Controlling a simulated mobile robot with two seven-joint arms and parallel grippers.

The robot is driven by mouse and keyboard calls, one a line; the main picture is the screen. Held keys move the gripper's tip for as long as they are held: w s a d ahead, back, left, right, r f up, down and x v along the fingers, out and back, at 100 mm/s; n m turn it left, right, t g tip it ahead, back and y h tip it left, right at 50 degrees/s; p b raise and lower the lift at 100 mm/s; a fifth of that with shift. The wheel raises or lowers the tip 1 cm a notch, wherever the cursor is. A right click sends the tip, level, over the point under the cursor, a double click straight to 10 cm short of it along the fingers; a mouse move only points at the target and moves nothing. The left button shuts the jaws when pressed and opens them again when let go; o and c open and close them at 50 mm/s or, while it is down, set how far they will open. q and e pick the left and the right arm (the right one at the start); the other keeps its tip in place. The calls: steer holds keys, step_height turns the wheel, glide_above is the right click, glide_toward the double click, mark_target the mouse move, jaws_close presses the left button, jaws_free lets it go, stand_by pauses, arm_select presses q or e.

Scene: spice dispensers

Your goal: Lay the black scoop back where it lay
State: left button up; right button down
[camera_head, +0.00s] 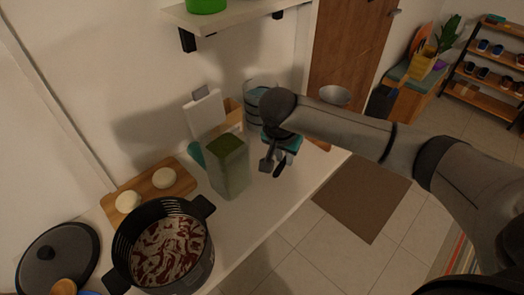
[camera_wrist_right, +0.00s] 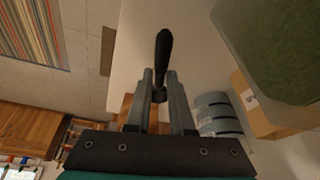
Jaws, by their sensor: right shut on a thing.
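My right gripper (camera_head: 274,162) is above the white counter, just right of the tall green-filled container (camera_head: 228,170). In the right wrist view, its two fingers (camera_wrist_right: 160,88) are closed around the black scoop (camera_wrist_right: 163,50), which sticks out beyond the fingertips. In the head view, the scoop is a small dark shape (camera_head: 282,168) at the fingertips, hard to make out. Whether it touches the counter, I cannot tell. My left gripper is not in view.
A black pot (camera_head: 205,262) of reddish food stands at the front, beside a wooden board (camera_head: 148,188) with two white rounds. A cardboard box (camera_head: 236,112) and a banded cylinder (camera_wrist_right: 217,115) stand near the wall. The counter (camera_head: 254,207) is clear right of the green container.

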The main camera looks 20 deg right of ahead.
steer(key=d+f, duration=0.1)
steer(key=d+f+n+b, duration=0.1)
steer(key=d, duration=0.1)
steer(key=shift+w+d+t+h, duration=0.15)
steer(key=shift+w+t+h, duration=0.05)
steer(key=shift+t+h, duration=0.1)
steer(key=b, duration=0.6)
glide_above(292, 177)
steer(key=f, duration=0.3)
steer(key=s+f, duration=0.1)
steer(key=shift+a+f, duration=0.3)
steer(key=shift+a, duration=0.1)
steer(key=shift+f, duration=0.25)
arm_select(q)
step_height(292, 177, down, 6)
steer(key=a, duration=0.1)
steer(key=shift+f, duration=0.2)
arm_select(e)
steer(key=shift+f, duration=0.45)
steer(key=shift+f, duration=0.4)
steer(key=c, duration=0.7)
jaws_free()
